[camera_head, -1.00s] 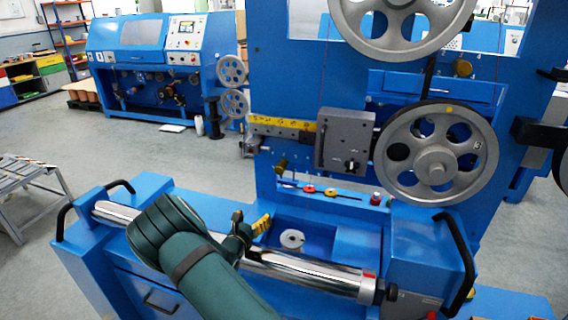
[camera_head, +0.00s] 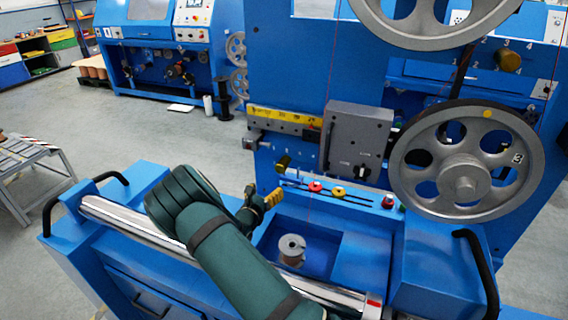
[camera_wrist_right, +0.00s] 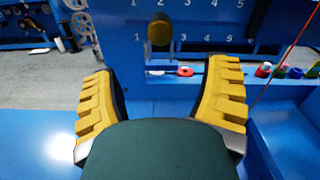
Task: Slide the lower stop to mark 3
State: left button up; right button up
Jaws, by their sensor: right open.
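A brass knob (camera_head: 283,163), which looks like the lower stop, sticks out of the blue panel at the left of a numbered row. In the right wrist view the brass knob (camera_wrist_right: 160,28) stands ahead, between the finger directions and above them. Numerals 3, 4 and 5 show to its right; 2 seems hidden behind it. My right gripper (camera_head: 264,205) is below and in front of the knob, apart from it. Its yellow fingers are spread and empty in the wrist view (camera_wrist_right: 164,70). My left gripper is not in view.
A slot with red (camera_head: 315,187) and yellow (camera_head: 338,191) knobs lies below the row. A grey box (camera_head: 358,140) and a large wheel (camera_head: 465,165) are to the right. A chrome bar (camera_head: 135,225) runs under my right arm. A spool (camera_head: 291,248) sits in the blue tray.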

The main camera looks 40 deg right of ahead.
aim_at(279, 169)
jog(key=b+x, duration=0.1)
jog(key=x, duration=1.2)
jog(key=shift+w+d+r+b, duration=0.1)
jog(key=shift+w+d+b, duration=0.1)
jog(key=shift+d+b, duration=0.1)
jog(key=shift+c, duration=0.2)
grip_shut()
